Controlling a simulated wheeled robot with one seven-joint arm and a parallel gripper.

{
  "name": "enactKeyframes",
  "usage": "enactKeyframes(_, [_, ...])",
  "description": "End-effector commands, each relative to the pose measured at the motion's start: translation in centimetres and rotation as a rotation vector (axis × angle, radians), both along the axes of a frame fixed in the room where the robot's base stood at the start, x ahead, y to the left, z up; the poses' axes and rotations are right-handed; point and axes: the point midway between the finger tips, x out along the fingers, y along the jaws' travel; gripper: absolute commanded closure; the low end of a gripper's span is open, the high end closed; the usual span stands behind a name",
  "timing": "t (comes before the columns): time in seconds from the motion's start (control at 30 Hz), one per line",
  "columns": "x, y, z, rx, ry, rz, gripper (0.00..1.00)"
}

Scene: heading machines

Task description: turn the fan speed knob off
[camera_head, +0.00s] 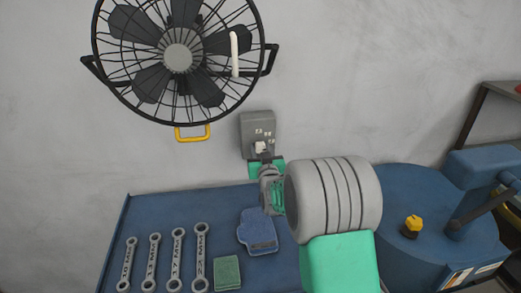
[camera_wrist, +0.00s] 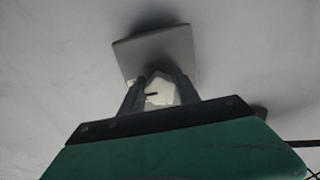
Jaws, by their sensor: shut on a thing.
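The fan speed knob (camera_wrist: 160,89) is a pale, cream knob with a dark pointer line, on a grey wall-mounted control box (camera_head: 257,121). In the head view the knob (camera_head: 261,147) shows only in part, behind my gripper. My gripper (camera_wrist: 160,92) is at the box, with one dark finger on each side of the knob, shut on it. In the head view my gripper (camera_head: 262,155) reaches up to the lower part of the box. Small pale markings on the box are too small to read. In the wrist view the pointer line lies roughly sideways.
A blue machine (camera_head: 395,190) stands at right.

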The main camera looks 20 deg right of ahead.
Motion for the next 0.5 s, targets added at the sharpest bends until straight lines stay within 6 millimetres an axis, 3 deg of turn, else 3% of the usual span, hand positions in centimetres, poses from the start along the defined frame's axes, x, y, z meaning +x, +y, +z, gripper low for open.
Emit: enactKeyframes(0.5, [0.0, -0.07, -0.5, -0.096, 0.019, -0.001, 1.0])
